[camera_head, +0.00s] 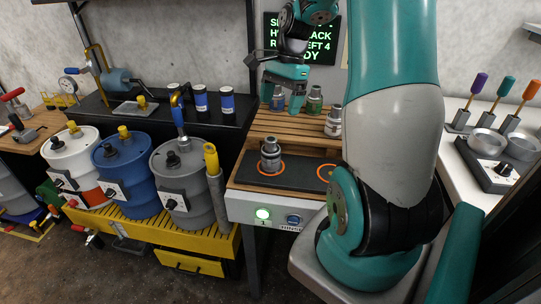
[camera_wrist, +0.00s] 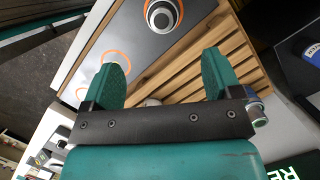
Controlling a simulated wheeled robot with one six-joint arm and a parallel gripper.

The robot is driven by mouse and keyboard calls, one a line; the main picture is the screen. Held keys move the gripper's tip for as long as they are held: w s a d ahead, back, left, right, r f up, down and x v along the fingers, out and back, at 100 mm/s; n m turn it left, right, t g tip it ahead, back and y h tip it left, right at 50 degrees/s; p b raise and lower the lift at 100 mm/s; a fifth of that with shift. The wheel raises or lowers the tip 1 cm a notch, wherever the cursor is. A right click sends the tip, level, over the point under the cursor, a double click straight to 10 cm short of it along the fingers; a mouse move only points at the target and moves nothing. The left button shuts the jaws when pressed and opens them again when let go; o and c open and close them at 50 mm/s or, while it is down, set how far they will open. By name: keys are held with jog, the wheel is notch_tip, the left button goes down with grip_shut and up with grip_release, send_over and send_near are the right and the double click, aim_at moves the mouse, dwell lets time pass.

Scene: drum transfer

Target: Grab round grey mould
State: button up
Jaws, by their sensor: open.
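The dishes are not visible in the wrist view.
A grey-capped bottle (camera_head: 270,156) stands in an orange ring on the dark plate (camera_head: 297,175); several bottles stand at the slatted rack (camera_head: 292,127). Drums, including a grey one (camera_head: 183,185), stand left. Upright coloured-handled tools (camera_head: 502,99) stand behind the dishes. My arm fills the centre right.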

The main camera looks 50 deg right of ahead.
aim_at(272, 139)
jog(key=p+x, duration=0.1)
jog(key=x, duration=1.2)
jog(key=shift+w+f, duration=0.1)
jog(key=shift+f, duration=0.25)
jog(key=c, duration=1.1)
jog(key=shift+c, duration=0.2)
